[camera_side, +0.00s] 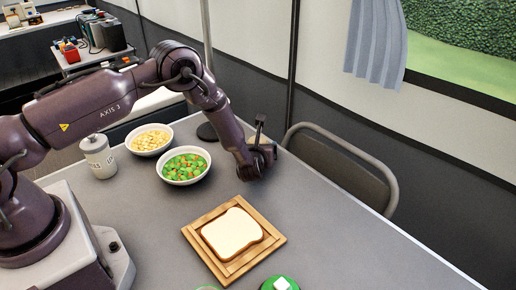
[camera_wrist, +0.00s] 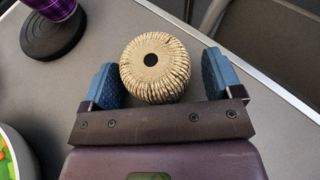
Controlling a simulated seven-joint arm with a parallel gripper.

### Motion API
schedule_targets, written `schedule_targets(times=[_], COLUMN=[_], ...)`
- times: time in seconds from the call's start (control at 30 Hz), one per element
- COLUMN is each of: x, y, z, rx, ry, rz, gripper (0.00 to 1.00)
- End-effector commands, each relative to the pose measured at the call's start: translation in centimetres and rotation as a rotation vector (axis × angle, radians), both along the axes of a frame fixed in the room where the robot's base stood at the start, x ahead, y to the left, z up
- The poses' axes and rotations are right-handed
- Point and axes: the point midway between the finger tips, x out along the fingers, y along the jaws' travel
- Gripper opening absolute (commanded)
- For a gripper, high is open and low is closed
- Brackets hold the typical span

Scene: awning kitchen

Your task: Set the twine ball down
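The twine ball (camera_wrist: 157,72) is a tan, ridged round coil with a dark hole in its top. In the wrist view it sits between the two blue finger pads of my gripper (camera_wrist: 161,66). A narrow gap shows between the ball and the right pad; the left pad is very close to the ball or touching it. The fingers look open around it. In the side view my gripper (camera_side: 265,152) is low over the far side of the grey table, and the ball is hidden there. I cannot tell whether the ball's underside touches the table.
A bowl of mixed vegetables (camera_side: 185,166), a bowl of pale pieces (camera_side: 149,139) and a white jar (camera_side: 98,157) stand left of my gripper. Bread on a wooden board (camera_side: 272,256) lies in front. A chair (camera_side: 345,165) stands behind the table edge. The table's right side is clear.

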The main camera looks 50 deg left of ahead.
Motion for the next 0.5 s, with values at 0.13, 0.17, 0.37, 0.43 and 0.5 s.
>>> schedule_targets(times=[0.13,0.17,0.37,0.43,0.5], x=[0.0,0.0,-0.5,-1.2,-2.1], y=[0.0,0.0,-0.6,-1.3,-2.2], z=[0.0,0.0,0.6,1.0,1.6], rx=[0.0,0.0,-0.001,-0.001,0.0], ry=[0.0,0.0,0.002,0.002,0.001], rz=[0.0,0.0,-0.003,-0.003,-0.005], gripper=[0.85,0.85,0.85,0.85,0.85])
